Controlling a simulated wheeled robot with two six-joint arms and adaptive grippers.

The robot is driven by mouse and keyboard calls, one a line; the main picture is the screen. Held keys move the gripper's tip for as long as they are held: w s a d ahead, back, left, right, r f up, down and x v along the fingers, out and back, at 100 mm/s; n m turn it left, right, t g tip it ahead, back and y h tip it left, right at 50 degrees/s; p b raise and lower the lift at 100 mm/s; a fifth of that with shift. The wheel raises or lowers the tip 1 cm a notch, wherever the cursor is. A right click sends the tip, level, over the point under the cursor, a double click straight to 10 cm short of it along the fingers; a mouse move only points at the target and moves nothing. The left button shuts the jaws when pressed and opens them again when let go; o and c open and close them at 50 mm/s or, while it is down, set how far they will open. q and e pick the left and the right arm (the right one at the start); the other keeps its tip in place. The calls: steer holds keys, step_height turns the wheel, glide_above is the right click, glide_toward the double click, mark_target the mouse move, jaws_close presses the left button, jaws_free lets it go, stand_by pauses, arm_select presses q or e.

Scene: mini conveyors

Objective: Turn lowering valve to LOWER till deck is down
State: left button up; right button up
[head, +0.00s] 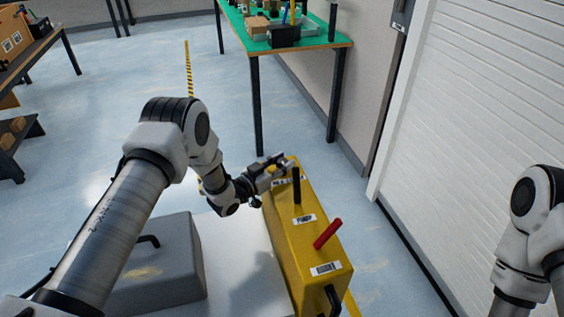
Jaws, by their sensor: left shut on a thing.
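A yellow control box (310,245) with several barcode labels stands in the lower middle of the head view. A black lever (297,190) stands upright on its top, and a red lever (327,233) leans to the right nearer to me. My left gripper (277,167) is at the box's far end, shut on a small part there that looks like the lowering valve. The fingers hide most of this part, so I cannot tell which way it is turned. My right arm shows at the right edge, but its gripper is out of view. I cannot make out the deck for certain.
A grey box with a black handle (160,265) is at lower left, under my left arm. A green-topped table (330,42) with small items stands at the back. A white shutter (475,110) closes the right side. The blue floor between is clear.

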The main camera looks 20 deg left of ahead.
arm_select(q)
steer(key=shift+n+t+y, duration=0.5)
steer(key=shift+n+y, duration=0.3)
steer(key=shift+y, duration=0.7)
steer(key=o, duration=1.2)
steer(key=shift+w, duration=0.1)
steer(key=v, duration=1.2)
steer(key=shift+f, duration=0.15)
